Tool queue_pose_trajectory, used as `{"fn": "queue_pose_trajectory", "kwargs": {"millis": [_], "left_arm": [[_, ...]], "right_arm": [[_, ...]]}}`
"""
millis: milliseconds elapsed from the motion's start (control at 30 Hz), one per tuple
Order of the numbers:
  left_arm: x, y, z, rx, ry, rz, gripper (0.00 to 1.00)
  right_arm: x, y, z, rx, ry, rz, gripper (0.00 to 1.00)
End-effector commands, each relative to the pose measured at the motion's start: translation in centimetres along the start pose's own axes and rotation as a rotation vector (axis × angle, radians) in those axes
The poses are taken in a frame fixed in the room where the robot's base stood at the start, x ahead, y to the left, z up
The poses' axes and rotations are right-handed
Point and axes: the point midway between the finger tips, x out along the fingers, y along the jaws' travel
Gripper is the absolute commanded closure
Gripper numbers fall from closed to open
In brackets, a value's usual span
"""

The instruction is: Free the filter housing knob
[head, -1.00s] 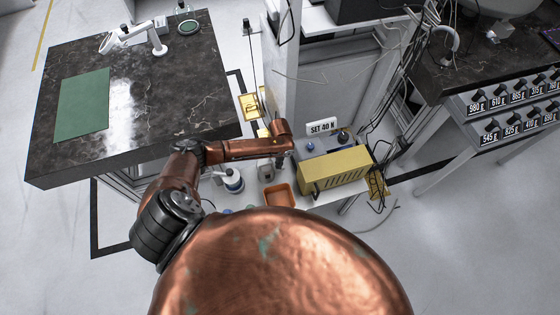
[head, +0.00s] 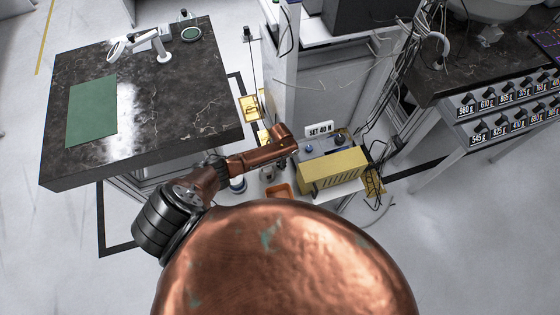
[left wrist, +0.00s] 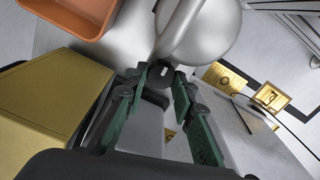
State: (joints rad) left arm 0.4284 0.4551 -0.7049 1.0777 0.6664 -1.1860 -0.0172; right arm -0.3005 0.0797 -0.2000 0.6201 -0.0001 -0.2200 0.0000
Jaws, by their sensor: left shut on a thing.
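In the left wrist view, my left gripper (left wrist: 160,78) has two fingers with green pads around a small dark knob (left wrist: 163,73). The knob sits at the near side of a rounded silver housing (left wrist: 215,35), with a grey bar across it. The fingers partly hide the knob, and its turn position cannot be made out. In the head view, my copper left arm reaches to the bench unit, and its end link hides the gripper and the knob. My right gripper is in neither view.
A yellow box (head: 335,170) stands close beside my left gripper, under a "SET 40 N" sign (head: 319,129). An orange tray (left wrist: 85,12) is near. Cables hang at the right.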

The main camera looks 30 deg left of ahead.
Motion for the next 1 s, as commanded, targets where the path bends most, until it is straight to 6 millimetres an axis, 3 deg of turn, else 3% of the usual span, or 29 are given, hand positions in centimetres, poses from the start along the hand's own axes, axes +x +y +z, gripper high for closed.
{"fn": "queue_pose_trajectory", "kwargs": {"millis": [500,1000], "left_arm": [[-0.1,0.0,0.0,-0.333,0.000,0.001,1.00],[0.0,-0.1,0.0,-0.392,0.001,0.001,1.00]], "right_arm": [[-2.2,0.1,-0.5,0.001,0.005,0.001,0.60],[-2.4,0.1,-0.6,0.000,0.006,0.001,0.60]]}}
